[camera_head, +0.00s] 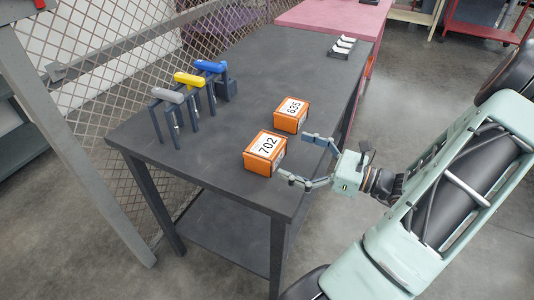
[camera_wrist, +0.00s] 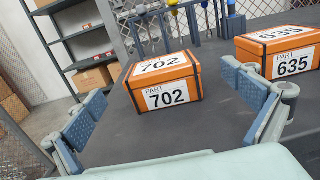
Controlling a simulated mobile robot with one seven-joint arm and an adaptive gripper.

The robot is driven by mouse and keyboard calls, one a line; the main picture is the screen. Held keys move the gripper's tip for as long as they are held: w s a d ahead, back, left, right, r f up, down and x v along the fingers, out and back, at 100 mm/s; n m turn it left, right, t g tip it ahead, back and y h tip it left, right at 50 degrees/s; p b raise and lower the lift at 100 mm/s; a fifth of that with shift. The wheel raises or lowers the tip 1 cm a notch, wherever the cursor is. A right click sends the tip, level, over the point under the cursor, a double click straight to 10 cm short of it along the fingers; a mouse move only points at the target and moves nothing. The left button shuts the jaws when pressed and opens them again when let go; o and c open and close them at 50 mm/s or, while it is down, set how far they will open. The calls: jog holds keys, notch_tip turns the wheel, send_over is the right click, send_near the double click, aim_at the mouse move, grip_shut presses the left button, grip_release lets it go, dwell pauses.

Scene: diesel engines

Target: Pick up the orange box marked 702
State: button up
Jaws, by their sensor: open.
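The orange box marked 702 (camera_head: 265,152) sits on the dark table (camera_head: 240,90) near its front right edge. In the wrist view the 702 box (camera_wrist: 163,85) stands upright ahead of my gripper, between the lines of its two fingers, with white labels on its top and front. My gripper (camera_head: 306,160) is open and empty at the table's right edge, apart from the box. In the wrist view its fingers (camera_wrist: 168,112) are spread wide on either side. A second orange box, marked 635 (camera_head: 291,115), stands just behind the 702 box; it also shows at the right in the wrist view (camera_wrist: 280,52).
A rack with grey, yellow and blue handled tools (camera_head: 186,90) stands on the table's left side. Small white-topped items (camera_head: 342,47) lie at the far end. A wire mesh fence (camera_head: 110,70) runs along the left. The table between rack and boxes is clear.

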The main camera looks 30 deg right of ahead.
aim_at(266, 145)
jog(key=x, duration=0.8)
jog(key=shift+f+b, duration=0.1)
jog(key=shift+b, duration=0.2)
jog(key=c, duration=1.5)
jog(key=shift+c, duration=1.1)
